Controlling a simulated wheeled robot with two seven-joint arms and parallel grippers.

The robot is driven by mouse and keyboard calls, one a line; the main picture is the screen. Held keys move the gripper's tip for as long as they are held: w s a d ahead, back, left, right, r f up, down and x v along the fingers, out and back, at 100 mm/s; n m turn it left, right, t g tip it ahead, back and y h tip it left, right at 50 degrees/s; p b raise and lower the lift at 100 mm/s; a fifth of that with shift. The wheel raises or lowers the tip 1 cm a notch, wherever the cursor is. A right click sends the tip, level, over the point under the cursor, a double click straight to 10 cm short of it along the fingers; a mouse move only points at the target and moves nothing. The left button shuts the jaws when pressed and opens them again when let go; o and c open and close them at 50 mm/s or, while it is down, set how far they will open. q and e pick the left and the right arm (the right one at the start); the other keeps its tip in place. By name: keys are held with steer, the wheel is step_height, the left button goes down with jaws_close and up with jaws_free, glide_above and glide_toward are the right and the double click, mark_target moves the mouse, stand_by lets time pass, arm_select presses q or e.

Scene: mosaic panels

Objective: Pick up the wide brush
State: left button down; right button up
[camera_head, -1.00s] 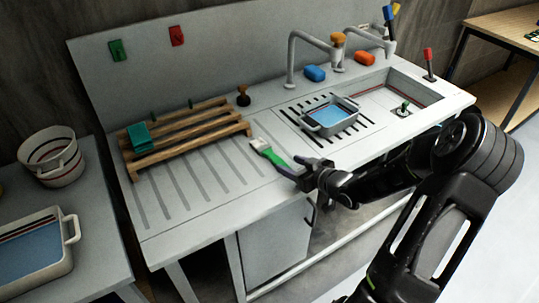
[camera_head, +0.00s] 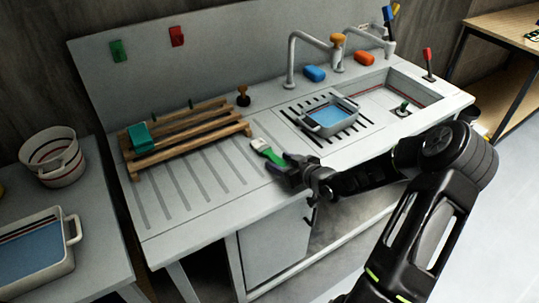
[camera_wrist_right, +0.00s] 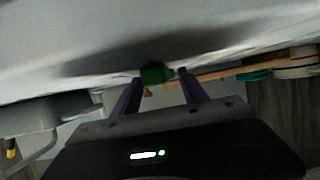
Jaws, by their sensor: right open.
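The wide brush (camera_head: 268,152) has a green handle and a pale head. It lies on the ribbed drainboard of the sink counter, its handle toward the front edge. My right gripper (camera_head: 278,166) is open at the handle end, low over the counter's front part. In the right wrist view the green handle end (camera_wrist_right: 156,75) shows between the fingertips of the right gripper (camera_wrist_right: 161,79). I cannot tell whether the fingers touch it. My left gripper is not in view.
A wooden rack (camera_head: 185,138) with a teal block (camera_head: 140,138) stands left of the brush. A grey tray (camera_head: 330,128) sits on the black-slotted grid to the right. Faucets and sponges line the back. The drainboard's front left (camera_head: 165,215) is clear.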

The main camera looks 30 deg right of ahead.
steer(key=shift+c, duration=0.5)
jaws_close()
